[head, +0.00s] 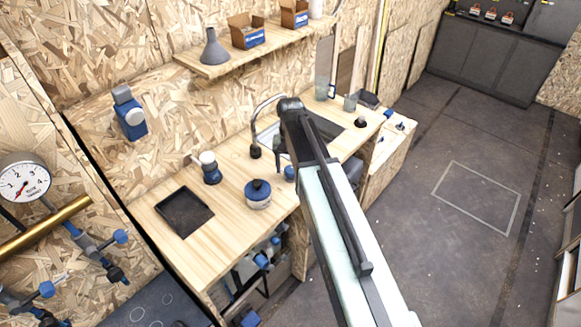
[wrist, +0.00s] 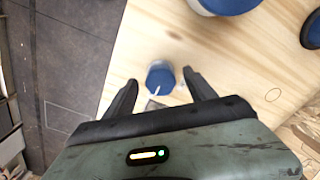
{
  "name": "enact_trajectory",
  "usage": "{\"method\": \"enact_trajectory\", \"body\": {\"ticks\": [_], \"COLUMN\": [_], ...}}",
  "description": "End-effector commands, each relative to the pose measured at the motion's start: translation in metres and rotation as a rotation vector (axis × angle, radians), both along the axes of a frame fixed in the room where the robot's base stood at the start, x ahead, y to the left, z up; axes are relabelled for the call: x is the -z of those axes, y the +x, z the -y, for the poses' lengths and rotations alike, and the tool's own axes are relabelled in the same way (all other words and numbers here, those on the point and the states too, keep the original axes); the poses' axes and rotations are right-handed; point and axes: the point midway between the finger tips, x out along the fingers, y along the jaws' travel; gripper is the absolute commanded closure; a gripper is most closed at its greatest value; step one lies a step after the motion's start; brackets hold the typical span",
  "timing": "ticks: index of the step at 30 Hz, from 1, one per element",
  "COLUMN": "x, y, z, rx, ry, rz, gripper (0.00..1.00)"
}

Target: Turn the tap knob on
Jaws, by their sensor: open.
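The tap knob (wrist: 160,78) is a small blue knob with a white pointer line, on the light wooden counter in the wrist view. In the head view a blue knob (head: 290,173) shows at the counter's front edge, partly beside my arm. My gripper (wrist: 160,76) is open, with one dark finger on each side of the knob. Gaps show between the knob and both fingers; I cannot tell the height between them. The curved tap (head: 268,104) with a black nozzle stands by the sink behind my arm in the head view. My arm hides part of the sink.
A blue-and-white jar (head: 257,194), a small blue bottle (head: 210,168) and a black tray (head: 184,211) stand on the counter left of my arm. A shelf (head: 215,67) hangs above. The floor (head: 465,140) at right is clear.

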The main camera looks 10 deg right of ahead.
Motion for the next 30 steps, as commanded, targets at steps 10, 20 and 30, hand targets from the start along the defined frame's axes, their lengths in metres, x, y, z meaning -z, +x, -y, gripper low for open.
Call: {"method": "enact_trajectory", "body": {"ticks": [10,20,30], "x": [-0.065,-0.066,-0.022], "y": [0.000,0.000,-0.076], "z": [0.000,0.000,-0.001], "rx": [0.001,0.001,-0.053], "ry": [0.000,0.000,0.000], "rz": [0.000,0.000,0.000], "gripper": [0.36,0.36,0.36]}}
